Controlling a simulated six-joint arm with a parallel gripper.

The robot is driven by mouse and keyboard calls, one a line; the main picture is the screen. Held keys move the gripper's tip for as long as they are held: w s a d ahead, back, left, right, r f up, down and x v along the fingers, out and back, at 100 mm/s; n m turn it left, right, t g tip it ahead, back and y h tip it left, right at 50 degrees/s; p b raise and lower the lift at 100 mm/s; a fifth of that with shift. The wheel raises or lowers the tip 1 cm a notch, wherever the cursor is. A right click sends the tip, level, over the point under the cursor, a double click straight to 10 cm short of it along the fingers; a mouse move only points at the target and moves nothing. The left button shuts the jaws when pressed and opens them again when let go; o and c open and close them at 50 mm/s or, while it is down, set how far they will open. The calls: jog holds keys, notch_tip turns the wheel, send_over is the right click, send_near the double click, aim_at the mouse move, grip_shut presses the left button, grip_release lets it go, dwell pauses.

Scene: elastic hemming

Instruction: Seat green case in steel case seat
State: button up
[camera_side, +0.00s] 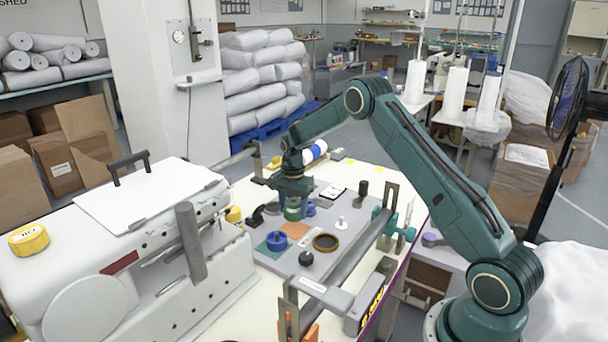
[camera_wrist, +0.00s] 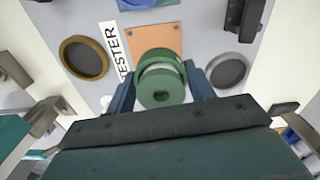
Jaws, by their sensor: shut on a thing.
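My gripper (camera_side: 293,196) points down over the grey work plate. In the wrist view its blue fingers (camera_wrist: 161,88) are shut on the green case (camera_wrist: 160,86), one on each side. The green case is round, with a pale band around it; it also shows under the gripper in the side view (camera_side: 292,213). In the wrist view it overlaps the near part of an orange square pad (camera_wrist: 154,40); whether it touches the plate I cannot tell. A dark grey ring (camera_wrist: 228,72), which looks like the steel case seat, lies apart to its right.
A brass ring (camera_side: 326,242) lies on the plate, left of the case in the wrist view (camera_wrist: 83,57). A blue round piece (camera_side: 277,241) sits on a green pad. A black knob (camera_side: 306,258) and a white peg (camera_side: 341,225) stand nearby. A white machine (camera_side: 140,250) stands at the left.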

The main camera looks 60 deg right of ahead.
aim_at(294, 217)
jog(key=shift+f, duration=1.8)
jog(key=shift+f, duration=0.2)
jog(key=o, duration=0.8)
jog(key=shift+r, duration=0.1)
notch_tip(294, 217, up, 14)
jog(key=shift+s+a+f, duration=0.1)
jog(key=shift+a+f, duration=0.05)
jog(key=shift+f, duration=0.1)
jog(key=shift+r, duration=0.1)
